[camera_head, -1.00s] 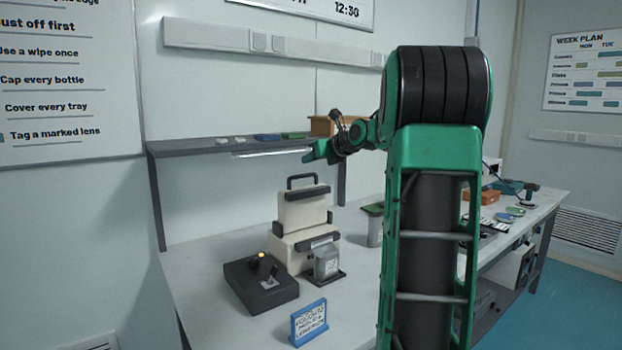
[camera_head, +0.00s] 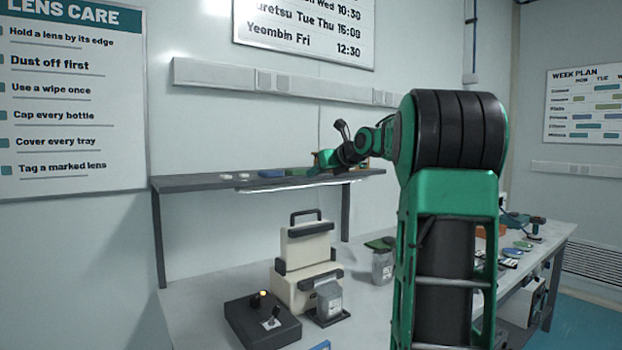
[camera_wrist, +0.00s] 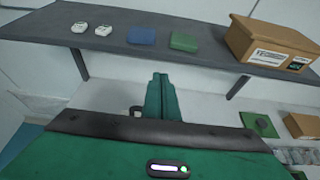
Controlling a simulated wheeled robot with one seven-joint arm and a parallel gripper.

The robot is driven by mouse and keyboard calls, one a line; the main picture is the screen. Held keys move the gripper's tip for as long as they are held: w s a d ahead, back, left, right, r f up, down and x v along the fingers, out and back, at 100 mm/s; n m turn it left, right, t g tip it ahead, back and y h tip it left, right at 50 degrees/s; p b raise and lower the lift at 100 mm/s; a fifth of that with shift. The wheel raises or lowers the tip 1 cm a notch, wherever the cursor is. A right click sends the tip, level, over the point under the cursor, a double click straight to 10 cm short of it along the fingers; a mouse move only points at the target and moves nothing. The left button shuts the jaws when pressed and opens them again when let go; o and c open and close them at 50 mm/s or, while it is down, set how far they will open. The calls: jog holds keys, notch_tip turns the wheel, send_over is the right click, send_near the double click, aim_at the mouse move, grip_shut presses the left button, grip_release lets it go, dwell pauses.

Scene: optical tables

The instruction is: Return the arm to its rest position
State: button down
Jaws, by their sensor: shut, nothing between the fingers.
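My gripper (camera_head: 326,160) is raised in front of the shelf over the optical table in the head view. In the wrist view my gripper (camera_wrist: 161,80) shows its green fingers together, with nothing between them. My arm stands tall at the right of the head view and hides part of the table.
The shelf (camera_head: 200,183) holds white pieces (camera_wrist: 90,29), a blue item (camera_wrist: 141,36), a green item (camera_wrist: 184,42) and a cardboard box (camera_wrist: 265,46). Below, a cream case-like instrument (camera_head: 305,245), a dark control box (camera_head: 262,325) and a grey jar (camera_head: 382,266) stand on the table.

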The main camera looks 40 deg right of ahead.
jog(key=shift+f, duration=0.1)
dwell(0.5)
jog(key=s+a+f+n+g, duration=0.3)
jog(key=s+a+f+n, duration=0.35)
jog(key=f, duration=0.25)
jog(key=s+a+f+n+g, duration=0.3)
jog(key=s+a+f+n, duration=0.3)
jog(key=a+f+n, duration=0.15)
jog(key=s+a+f+n+g, duration=0.2)
jog(key=s+a+f+n, duration=0.2)
jog(key=s, duration=0.5)
jog(key=s+a+f+n+g+y, duration=0.1)
jog(key=s+a+f+n+g, duration=0.2)
jog(key=s+f+n, duration=0.4)
jog(key=s+a+f+n+g, duration=0.2)
jog(key=s+a+f+n, duration=0.2)
jog(key=s, duration=0.8)
notch_tip(320, 180, down, 2)
jog(key=shift+s+a+f+n+g+y, duration=0.2)
jog(key=shift+s+a+n+g+y, duration=0.15)
jog(key=shift+n, duration=0.65)
jog(key=shift+w, duration=0.1)
